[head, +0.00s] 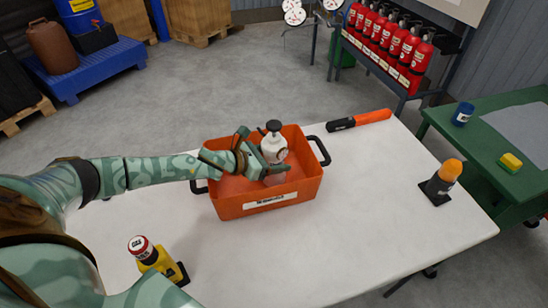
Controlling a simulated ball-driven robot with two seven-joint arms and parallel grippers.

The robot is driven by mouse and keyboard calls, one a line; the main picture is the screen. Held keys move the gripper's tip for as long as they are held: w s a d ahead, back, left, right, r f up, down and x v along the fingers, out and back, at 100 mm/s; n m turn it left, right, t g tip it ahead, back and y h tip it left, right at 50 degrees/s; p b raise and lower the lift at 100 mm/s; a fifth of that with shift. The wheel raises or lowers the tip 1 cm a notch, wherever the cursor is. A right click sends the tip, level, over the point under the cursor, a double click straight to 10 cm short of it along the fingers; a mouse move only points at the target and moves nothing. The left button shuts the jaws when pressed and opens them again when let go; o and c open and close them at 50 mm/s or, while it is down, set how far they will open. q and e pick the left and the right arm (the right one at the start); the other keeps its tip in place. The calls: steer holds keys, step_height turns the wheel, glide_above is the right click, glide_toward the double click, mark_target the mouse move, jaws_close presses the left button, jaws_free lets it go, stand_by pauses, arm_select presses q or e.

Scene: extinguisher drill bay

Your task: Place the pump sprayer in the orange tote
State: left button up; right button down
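The pump sprayer (273,150) is white with a black pump top. It stands roughly upright within the outline of the orange tote (262,205), toward its middle. My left gripper (261,160) reaches in from the left over the tote's rim. Its fingers are around the sprayer's body, one crossing in front of its lower part, and look shut on it. The sprayer's base is partly hidden, so I cannot tell whether it touches the tote floor. The tote has black end handles and a white front label. My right gripper is out of view.
On the white table are an orange-and-black tool (360,119), an amber beacon (442,180) and a yellow device with a red-and-white top (156,260). A green bench (490,150) and a rack of red extinguishers (390,45) stand beyond.

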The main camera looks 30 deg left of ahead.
arm_select(q)
steer(key=shift+r, duration=0.25)
steer(key=p+v, duration=0.2)
steer(key=v, duration=1)
steer(key=shift+p, duration=0.3)
steer(key=shift+f, duration=0.1)
